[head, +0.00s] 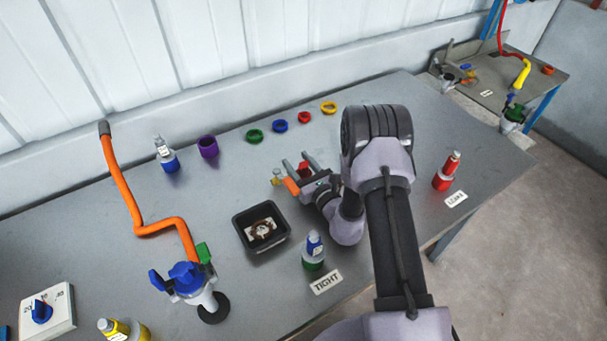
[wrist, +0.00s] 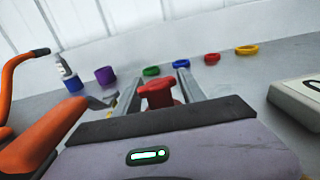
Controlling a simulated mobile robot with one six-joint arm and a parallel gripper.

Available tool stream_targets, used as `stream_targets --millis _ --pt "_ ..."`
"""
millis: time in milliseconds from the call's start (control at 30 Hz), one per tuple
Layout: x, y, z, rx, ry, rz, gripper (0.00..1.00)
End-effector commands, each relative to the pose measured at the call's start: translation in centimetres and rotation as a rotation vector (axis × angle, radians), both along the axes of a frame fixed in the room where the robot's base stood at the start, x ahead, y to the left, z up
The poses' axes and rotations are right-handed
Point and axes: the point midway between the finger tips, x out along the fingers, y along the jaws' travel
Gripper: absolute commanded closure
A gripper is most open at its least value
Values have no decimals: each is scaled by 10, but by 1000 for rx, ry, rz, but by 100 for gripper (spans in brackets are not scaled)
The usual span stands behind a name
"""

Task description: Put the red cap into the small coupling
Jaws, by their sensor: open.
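A red knob-shaped piece (wrist: 157,92), which looks like the red cap, sits between the two fingers of my gripper (wrist: 155,76) in the wrist view. The fingers are open, with a gap visible on each side of it. In the head view the red piece (head: 306,171) shows between the grey fingers of my gripper (head: 298,163), over the middle of the table. What supports it is hidden. An orange piece (head: 291,186) with a yellow end lies close beside the gripper; it fills the lower left of the wrist view (wrist: 40,130). I cannot tell which part is the small coupling.
Green, blue, red and yellow rings (head: 329,107) lie along the back. A purple cup (head: 208,147) and blue bottle (head: 166,155) stand left of them. A black tray (head: 261,205), green bottle (head: 313,252) and blue valve (head: 185,277) are nearer. A red bottle (head: 446,172) stands right.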

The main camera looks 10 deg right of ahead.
Motion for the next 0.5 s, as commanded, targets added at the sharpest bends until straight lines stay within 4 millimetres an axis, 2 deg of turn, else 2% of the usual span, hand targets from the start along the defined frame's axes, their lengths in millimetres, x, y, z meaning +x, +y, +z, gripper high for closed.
stream_targets --millis 133,167,300,400,500 --pt "0 0 0 0 0 0 52" --pt "0 0 0 0 0 0 56" --pt "0 0 0 0 0 0 83" --pt "0 0 0 0 0 0 100" --pt "0 0 1 0 -1 0 100"
